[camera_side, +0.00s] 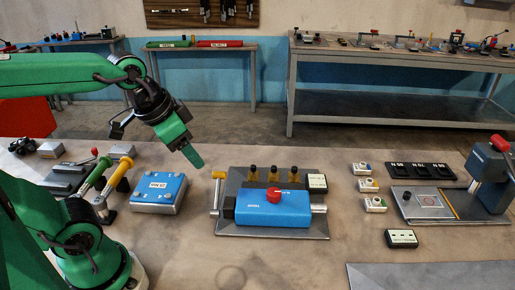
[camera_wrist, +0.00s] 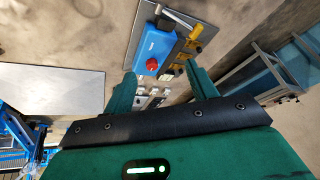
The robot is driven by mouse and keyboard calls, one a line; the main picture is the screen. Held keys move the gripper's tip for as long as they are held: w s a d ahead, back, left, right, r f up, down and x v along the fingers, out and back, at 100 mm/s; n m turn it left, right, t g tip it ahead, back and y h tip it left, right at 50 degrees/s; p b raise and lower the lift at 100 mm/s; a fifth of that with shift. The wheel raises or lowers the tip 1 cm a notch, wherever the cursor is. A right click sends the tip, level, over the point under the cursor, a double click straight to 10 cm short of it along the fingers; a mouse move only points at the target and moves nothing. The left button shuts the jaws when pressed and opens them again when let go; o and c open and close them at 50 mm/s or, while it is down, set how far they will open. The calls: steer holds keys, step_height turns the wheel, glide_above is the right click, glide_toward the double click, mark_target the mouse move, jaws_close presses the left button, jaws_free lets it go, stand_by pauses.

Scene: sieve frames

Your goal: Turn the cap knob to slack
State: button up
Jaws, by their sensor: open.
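A red knob (camera_side: 273,195), which looks like the cap knob, sits on top of a blue box (camera_side: 245,215) on a grey metal plate (camera_side: 290,234). A small white mark shows beside the knob; its lettering is too small to read. The knob also shows in the wrist view (camera_wrist: 151,64), on the blue box (camera_wrist: 158,45). My gripper (camera_side: 193,156) is above the bench, left of the knob and higher than it. In the wrist view my gripper (camera_wrist: 162,78) has its two green fingers apart with nothing held. Nothing touches the knob.
A yellow-topped lever (camera_side: 218,176) stands at the box's left. Several brass-coloured fittings (camera_side: 272,173) rise behind it, with a small label block (camera_side: 316,183). A blue unit (camera_side: 158,194) lies farther left. Small white switch blocks (camera_side: 368,185) stand right. The bench front is mostly clear.

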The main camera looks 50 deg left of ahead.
steer(key=w+d+f+m+g, duration=0.2)
steer(key=w+d+m+g, duration=0.1)
steer(key=w+m, duration=0.65)
steer(key=m+g, duration=0.2)
steer(key=m, duration=0.3)
glide_toward(274, 191)
steer(key=shift+s+a+f+n, duration=0.1)
steer(key=shift+s+n, duration=0.15)
steer(key=shift+s, duration=0.1)
steer(key=shift+w+d+f+m, duration=0.2)
steer(key=shift+w+f+m, duration=0.1)
steer(key=shift+f+m, duration=0.15)
steer(key=shift+f, duration=3.9)
steer(key=c, duration=1)
